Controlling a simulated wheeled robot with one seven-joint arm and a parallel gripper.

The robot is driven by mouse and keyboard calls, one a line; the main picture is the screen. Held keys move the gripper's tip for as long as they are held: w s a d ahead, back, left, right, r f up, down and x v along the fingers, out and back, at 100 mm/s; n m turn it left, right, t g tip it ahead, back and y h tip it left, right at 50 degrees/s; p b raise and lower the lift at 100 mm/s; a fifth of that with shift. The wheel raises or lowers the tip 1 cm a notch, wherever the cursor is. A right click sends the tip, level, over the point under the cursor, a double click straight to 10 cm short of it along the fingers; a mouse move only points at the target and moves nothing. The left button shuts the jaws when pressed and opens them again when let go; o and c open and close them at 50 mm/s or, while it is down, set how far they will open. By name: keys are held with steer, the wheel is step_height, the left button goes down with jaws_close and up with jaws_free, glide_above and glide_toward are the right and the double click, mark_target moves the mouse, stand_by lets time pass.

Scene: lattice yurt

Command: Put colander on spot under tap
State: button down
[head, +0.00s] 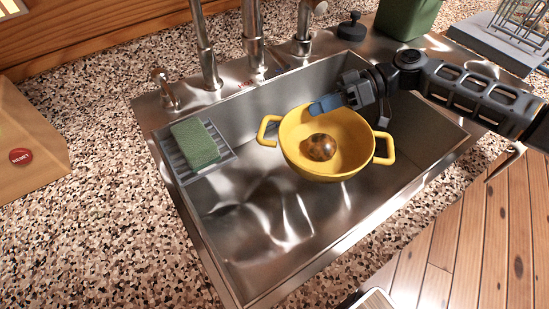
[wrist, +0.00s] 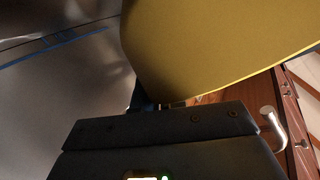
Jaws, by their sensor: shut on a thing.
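The yellow colander (head: 298,160) has two loop handles and is over the right half of the sink basin; it looks level. A shiny brown round thing (head: 320,147) sits inside it. My gripper (head: 326,104) is shut on the colander's far rim, with a blue fingertip showing inside the bowl. In the wrist view the colander's yellow wall (wrist: 215,45) fills the upper right, above my gripper (wrist: 155,104). The tap (head: 252,35) stands behind the basin. I cannot make out a marked spot under it in the head view. Whether the colander touches the basin floor is unclear.
The steel sink (head: 245,235) has open basin floor at left and front. A green sponge (head: 195,143) lies on a grey rack at the left. A black stopper-like thing (head: 352,28), a green container (head: 408,15) and a wire rack (head: 520,25) stand behind at right.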

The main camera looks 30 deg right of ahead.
mark_target(309, 118)
steer(key=p+x, duration=0.1)
steer(key=x, duration=0.4)
steer(key=f+p+x, duration=0.1)
steer(key=x, duration=0.3)
steer(key=p+x, duration=0.1)
steer(key=x, duration=0.4)
steer(key=shift+f, duration=0.45)
steer(key=shift+a+f, duration=0.25)
steer(key=shift+f, duration=0.15)
steer(key=c, duration=1.2)
jaws_free()
steer(key=shift+d, duration=0.1)
steer(key=b+v, duration=0.3)
steer(key=v, duration=0.9)
